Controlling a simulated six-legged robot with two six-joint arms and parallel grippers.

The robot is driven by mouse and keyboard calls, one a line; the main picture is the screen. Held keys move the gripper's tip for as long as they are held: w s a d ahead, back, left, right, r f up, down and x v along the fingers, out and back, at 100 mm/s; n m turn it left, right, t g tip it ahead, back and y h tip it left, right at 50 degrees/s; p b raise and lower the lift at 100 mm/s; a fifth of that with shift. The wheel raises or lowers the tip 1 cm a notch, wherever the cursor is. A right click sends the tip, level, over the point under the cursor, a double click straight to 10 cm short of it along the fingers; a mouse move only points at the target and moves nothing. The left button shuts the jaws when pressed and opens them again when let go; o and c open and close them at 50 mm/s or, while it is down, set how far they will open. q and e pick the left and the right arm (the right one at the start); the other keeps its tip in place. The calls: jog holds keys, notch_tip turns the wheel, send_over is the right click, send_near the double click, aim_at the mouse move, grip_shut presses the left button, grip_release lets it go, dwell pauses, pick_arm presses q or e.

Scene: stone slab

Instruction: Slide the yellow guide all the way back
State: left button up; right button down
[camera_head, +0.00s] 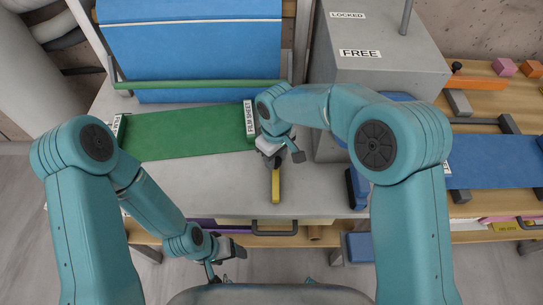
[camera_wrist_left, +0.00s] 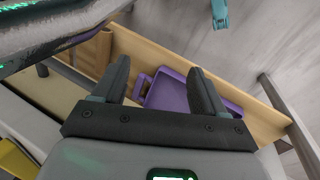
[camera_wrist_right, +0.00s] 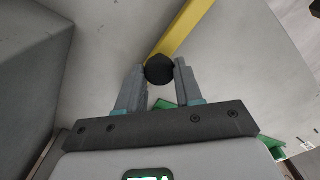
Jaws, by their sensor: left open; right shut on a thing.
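The yellow guide (camera_head: 275,186) is a narrow bar lying on the grey stone slab (camera_head: 232,185), its near end toward the slab's front edge. It also shows in the right wrist view (camera_wrist_right: 186,27), with a round black knob (camera_wrist_right: 159,68) at its end. My right gripper (camera_wrist_right: 160,72) is shut on the black knob, one finger on each side. In the head view my right gripper (camera_head: 275,158) covers the guide's far end. My left gripper (camera_wrist_left: 160,85) is open and empty, below the slab's front edge, over an open drawer with a purple tray (camera_wrist_left: 180,95).
A green sheet (camera_head: 180,133) with a "FILM SHEET" bar lies left of my right gripper. A grey block (camera_head: 385,60) labelled "FREE" and "LOCKED" stands to the right. A blue panel (camera_head: 190,45) with a green bar is behind. Bare slab lies around the guide.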

jog(key=d+b, duration=0.1)
jog(key=d, duration=0.3)
jog(key=shift+d, duration=0.2)
jog(key=shift+r, duration=0.1)
jog(key=shift+a, duration=0.1)
